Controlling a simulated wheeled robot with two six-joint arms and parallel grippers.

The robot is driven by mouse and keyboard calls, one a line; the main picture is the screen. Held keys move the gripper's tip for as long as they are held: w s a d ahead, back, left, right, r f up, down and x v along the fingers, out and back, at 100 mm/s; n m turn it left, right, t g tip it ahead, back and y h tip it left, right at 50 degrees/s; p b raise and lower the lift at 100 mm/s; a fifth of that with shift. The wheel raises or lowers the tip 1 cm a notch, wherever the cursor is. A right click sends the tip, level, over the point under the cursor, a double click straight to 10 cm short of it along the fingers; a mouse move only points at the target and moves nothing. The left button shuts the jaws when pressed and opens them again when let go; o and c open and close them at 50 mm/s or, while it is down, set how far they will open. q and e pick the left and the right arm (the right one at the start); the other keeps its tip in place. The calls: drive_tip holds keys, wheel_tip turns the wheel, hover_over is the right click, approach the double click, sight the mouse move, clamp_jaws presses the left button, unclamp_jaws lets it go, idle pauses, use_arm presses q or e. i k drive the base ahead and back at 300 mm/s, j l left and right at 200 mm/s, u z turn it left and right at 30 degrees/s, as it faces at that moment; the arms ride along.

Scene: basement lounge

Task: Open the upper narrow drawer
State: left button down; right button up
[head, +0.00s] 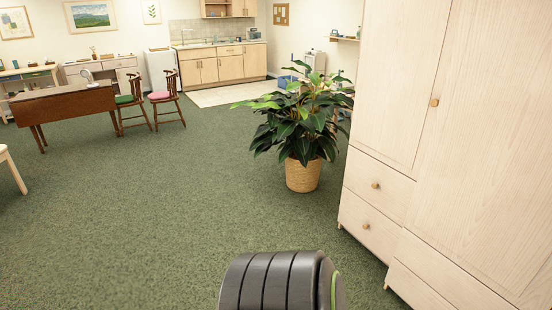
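A pale wood wardrobe (485,130) fills the right side of the head view. Two narrow drawers sit one above the other at its lower left, below a tall door. The upper narrow drawer (392,193) looks shut and has one round wooden knob (375,185). The lower narrow drawer (352,214) also looks shut, with its own knob (366,226). A wider drawer front (440,270) lies to their right and lower down. Neither of my grippers shows in the view.
A leafy plant in a woven pot (302,175) stands on the floor left of the wardrobe. Green carpet (180,210) is open in front and to the left. A brown table (62,110), two chairs and a kitchenette (222,65) are farther back.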

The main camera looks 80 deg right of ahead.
sight(386, 189)
drive_tip(key=z, duration=3.4)
drive_tip(key=i+z, duration=0.15)
drive_tip(key=i, duration=0.15)
